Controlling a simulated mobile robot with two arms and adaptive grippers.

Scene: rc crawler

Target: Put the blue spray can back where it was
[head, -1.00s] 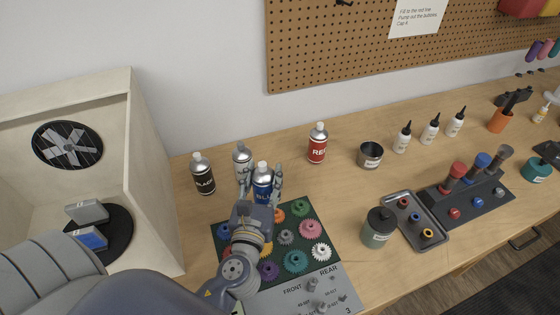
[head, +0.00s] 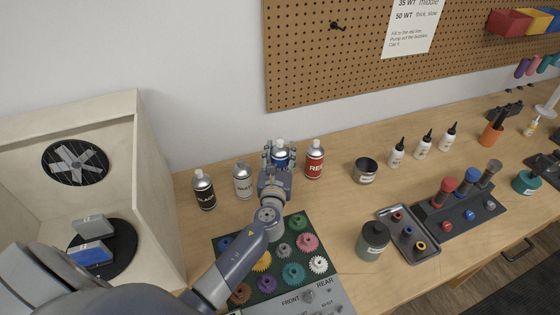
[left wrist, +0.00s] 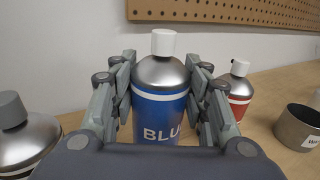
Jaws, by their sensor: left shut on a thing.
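The blue spray can (head: 281,147) has a white cap and stands upright between the white-capped silver can and the red can, in the row along the wall. My left gripper (head: 279,158) is shut on it, fingers on both sides. In the left wrist view the blue can (left wrist: 160,105) shows its "BLU" label between the fingers (left wrist: 160,100). Whether its base touches the table is hidden by the gripper. My right gripper is not in view.
The black can (head: 204,192) and silver can (head: 243,182) stand to the left, and the red can (head: 315,162) stands close on the right. A metal cup (head: 366,171) is further right. The gear mat (head: 222,262) lies in front. A spray booth (head: 150,150) is at the left.

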